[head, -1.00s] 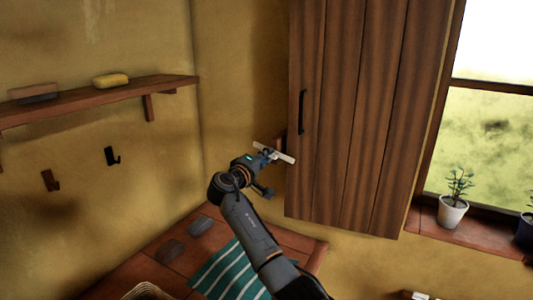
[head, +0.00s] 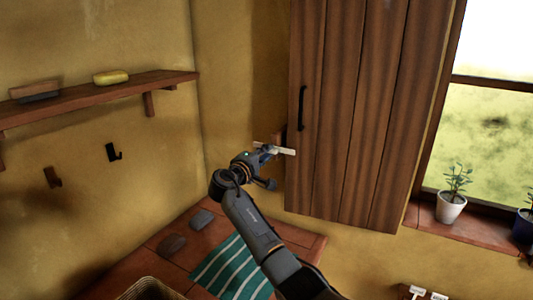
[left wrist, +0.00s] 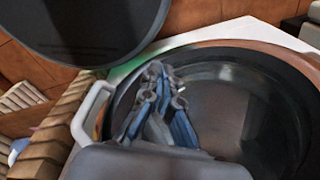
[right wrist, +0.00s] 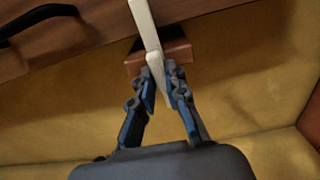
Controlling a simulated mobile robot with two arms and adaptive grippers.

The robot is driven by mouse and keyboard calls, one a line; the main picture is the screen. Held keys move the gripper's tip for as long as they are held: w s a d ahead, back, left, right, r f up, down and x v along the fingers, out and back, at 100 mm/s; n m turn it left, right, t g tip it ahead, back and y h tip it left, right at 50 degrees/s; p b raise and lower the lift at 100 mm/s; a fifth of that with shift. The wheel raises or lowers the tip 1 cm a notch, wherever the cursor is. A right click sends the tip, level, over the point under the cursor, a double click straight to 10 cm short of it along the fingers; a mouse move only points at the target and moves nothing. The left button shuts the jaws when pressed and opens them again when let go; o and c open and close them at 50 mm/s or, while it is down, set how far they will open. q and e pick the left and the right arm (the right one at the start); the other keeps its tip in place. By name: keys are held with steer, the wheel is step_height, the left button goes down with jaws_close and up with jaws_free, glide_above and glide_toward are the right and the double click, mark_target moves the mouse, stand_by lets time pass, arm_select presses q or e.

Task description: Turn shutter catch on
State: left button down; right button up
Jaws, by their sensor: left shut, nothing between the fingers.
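My left gripper (left wrist: 158,75) is shut and empty above a dark round pot, and is outside the head view.
A black handle (head: 301,108) stands on the shutter. A shelf (head: 110,95) and hooks (head: 113,152) are on the left wall. A striped cloth (head: 228,270) lies on the counter below. Potted plants (head: 452,205) stand on the sill. The pot (left wrist: 250,95) and a dark disc (left wrist: 85,25) are near my left gripper.

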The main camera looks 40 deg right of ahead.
steer(key=o, duration=0.5)
steer(key=shift+c, duration=0.2)
steer(key=v, duration=1.2)
steer(key=shift+f, duration=0.1)
